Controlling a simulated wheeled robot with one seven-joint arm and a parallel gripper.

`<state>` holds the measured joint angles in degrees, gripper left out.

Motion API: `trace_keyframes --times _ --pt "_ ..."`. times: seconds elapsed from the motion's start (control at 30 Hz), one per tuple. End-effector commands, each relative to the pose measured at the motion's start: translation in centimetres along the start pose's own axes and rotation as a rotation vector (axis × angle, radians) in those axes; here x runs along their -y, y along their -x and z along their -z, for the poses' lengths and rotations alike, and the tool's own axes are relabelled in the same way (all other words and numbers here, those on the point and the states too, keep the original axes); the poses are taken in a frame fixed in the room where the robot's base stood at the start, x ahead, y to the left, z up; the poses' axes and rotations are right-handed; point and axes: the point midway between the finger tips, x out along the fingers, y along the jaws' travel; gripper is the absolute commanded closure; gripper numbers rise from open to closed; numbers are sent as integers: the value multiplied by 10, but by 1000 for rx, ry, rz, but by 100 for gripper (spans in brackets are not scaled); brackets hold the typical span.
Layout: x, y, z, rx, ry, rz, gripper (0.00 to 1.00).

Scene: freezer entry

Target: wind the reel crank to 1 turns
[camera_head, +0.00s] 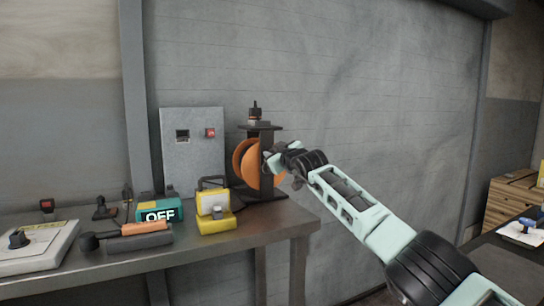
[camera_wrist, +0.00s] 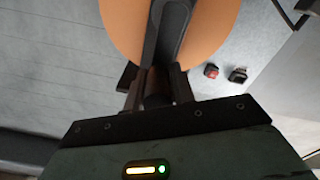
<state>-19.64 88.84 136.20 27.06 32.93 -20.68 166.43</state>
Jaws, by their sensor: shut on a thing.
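The reel (camera_head: 249,163) is an orange disc on a dark upright stand (camera_head: 262,190) at the right end of the bench. My gripper (camera_head: 272,160) reaches it from the right and covers part of the disc in the head view. In the wrist view the orange disc (camera_wrist: 118,28) fills the top middle, with a dark crank arm (camera_wrist: 172,35) running down across it. My gripper (camera_wrist: 157,88) is shut around the dark crank handle at the lower end of that arm. The fingers hide most of the handle.
A grey box (camera_head: 192,150) with a red switch stands left of the reel. A yellow device (camera_head: 215,212), a teal box reading OFF (camera_head: 160,209) and an orange-gripped tool (camera_head: 146,228) lie on the metal bench (camera_head: 200,252). The wall behind is bare.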

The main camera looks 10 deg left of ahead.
Motion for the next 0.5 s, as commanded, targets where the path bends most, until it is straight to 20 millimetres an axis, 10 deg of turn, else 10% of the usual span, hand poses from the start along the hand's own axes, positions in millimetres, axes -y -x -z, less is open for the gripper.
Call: trace_keyframes --times 0.4,0.43,0.5 --pt "-7 0 -6 10 -2 -8 100" --pt "-7 0 -6 10 -2 -8 72" --pt "-6 0 -6 10 -3 -7 55"
